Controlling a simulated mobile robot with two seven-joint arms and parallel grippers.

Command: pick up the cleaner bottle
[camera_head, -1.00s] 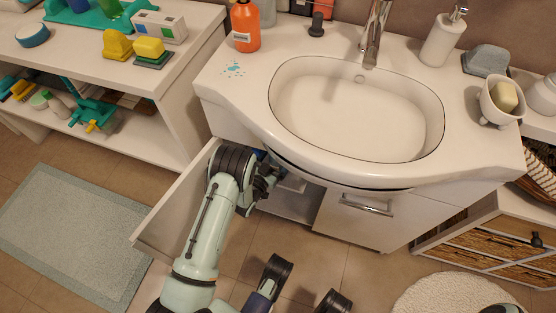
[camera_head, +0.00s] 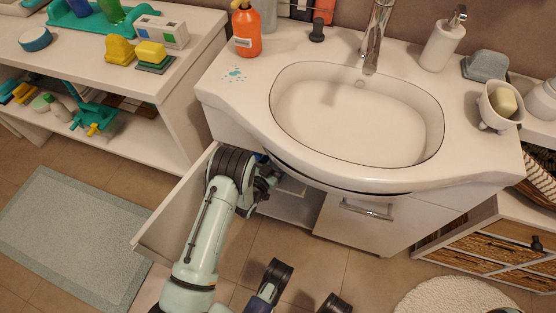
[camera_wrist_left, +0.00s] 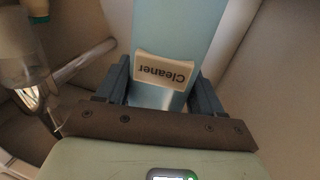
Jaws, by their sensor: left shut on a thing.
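The cleaner bottle (camera_wrist_left: 172,30) is light blue with a cream label that reads "Cleaner", upside down in the left wrist view. My left gripper (camera_wrist_left: 162,92) has one finger on each side of the bottle and is shut on it. In the head view my left arm reaches through the open cabinet door under the sink, and the gripper (camera_head: 268,178) is partly in shadow there. The bottle is mostly hidden by the arm and basin in that view.
The open cabinet door (camera_head: 178,205) stands left of my arm. The sink basin (camera_head: 355,115) overhangs the cabinet opening. An orange bottle (camera_head: 246,32) stands on the counter.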

